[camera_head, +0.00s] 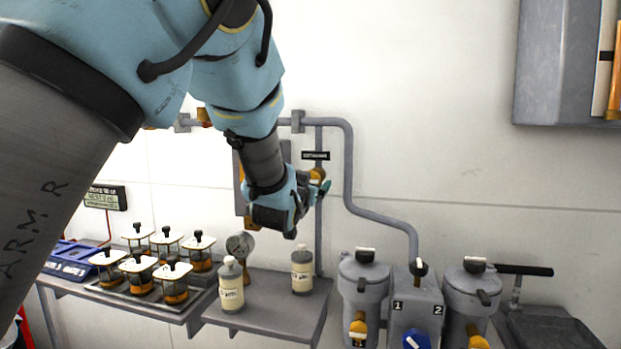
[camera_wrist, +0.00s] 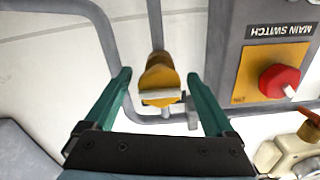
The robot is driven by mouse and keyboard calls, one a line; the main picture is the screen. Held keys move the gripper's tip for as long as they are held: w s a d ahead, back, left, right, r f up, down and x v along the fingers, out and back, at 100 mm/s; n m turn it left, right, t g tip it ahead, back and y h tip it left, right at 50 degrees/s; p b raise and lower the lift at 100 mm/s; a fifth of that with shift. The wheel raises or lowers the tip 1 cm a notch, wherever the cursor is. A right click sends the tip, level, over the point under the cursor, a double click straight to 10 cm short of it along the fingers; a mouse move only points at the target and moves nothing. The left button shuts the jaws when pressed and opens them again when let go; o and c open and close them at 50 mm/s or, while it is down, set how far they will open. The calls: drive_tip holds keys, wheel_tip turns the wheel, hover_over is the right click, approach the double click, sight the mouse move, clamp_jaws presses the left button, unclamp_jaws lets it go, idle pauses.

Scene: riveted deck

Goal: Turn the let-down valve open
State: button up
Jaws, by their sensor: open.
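The valve has a yellow-orange body with a pale flat handle. In the wrist view the valve (camera_wrist: 160,80) lies between the two teal fingers of my gripper (camera_wrist: 158,76). The fingers are open, with a visible gap to the valve on each side. In the head view the valve (camera_head: 317,174) sits on a vertical pipe under a small black label (camera_head: 315,155) too small to read surely. My gripper (camera_head: 323,188) reaches up to it from the left and partly covers it.
A main switch box (camera_wrist: 272,60) with a red knob is close to the right finger in the wrist view. Bottles (camera_head: 231,285), a gauge (camera_head: 240,245) and a rack of jars (camera_head: 140,272) stand on the shelf below. Grey canisters (camera_head: 364,283) stand at the right.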

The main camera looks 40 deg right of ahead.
drive_tip(key=shift+w+d, duration=0.1)
drive_tip(key=shift+c, duration=0.3)
drive_tip(key=c, duration=1.3)
drive_tip(key=shift+f+n+b, duration=0.15)
drive_tip(key=shift+n+b, duration=0.25)
drive_tip(key=shift+b, duration=0.3)
drive_tip(key=n+b, duration=0.1)
drive_tip(key=b, duration=0.2)
drive_tip(key=shift+f+n, duration=0.15)
drive_tip(key=shift+n, duration=0.25)
drive_tip(key=n+b, duration=0.5)
drive_tip(key=b, duration=0.3)
drive_tip(key=n+b, duration=0.5)
drive_tip(key=b, duration=0.1)
drive_tip(key=shift+n+b, duration=0.4)
drive_tip(key=n+b, duration=0.4)
drive_tip(key=shift+s+d+r+n, duration=0.1)
drive_tip(key=shift+s+r+n, duration=0.1)
drive_tip(key=shift+r+n, duration=0.15)
